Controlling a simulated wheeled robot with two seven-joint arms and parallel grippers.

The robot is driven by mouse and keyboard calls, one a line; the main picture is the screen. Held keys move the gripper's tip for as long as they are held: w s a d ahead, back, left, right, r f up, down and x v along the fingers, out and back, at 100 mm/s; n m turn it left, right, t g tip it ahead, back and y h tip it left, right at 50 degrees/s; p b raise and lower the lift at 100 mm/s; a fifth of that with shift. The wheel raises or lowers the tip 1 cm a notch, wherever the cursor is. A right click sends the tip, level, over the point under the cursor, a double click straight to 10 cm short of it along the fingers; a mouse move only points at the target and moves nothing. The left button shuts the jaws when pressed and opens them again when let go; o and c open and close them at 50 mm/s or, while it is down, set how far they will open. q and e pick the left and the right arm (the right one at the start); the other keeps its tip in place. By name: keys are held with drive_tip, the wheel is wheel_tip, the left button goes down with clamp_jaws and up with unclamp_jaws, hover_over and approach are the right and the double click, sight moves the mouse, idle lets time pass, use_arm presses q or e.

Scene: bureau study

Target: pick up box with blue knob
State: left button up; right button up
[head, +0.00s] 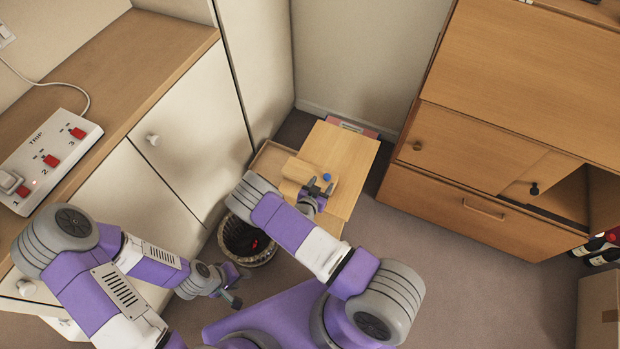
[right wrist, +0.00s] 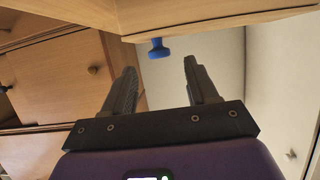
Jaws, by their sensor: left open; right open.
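The right gripper is empty. My left gripper (head: 237,287) is open and empty, low at the left, away from the box. My right arm hides part of the box's near side.
A wicker basket (head: 247,246) stands on the floor between my arms. A white-doored cabinet (head: 192,130) with a power strip (head: 50,158) on top is at left. A wooden bureau (head: 500,150) is at right. Carpet (head: 450,265) between stand and bureau is clear.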

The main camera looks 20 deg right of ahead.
sight(326, 177)
drive_tip(key=b+x, duration=0.1)
drive_tip(key=x, duration=0.3)
drive_tip(key=shift+w+d+f, duration=0.15)
drive_tip(key=shift+w+d, duration=0.05)
drive_tip(key=shift+d, duration=0.05)
clamp_jaws()
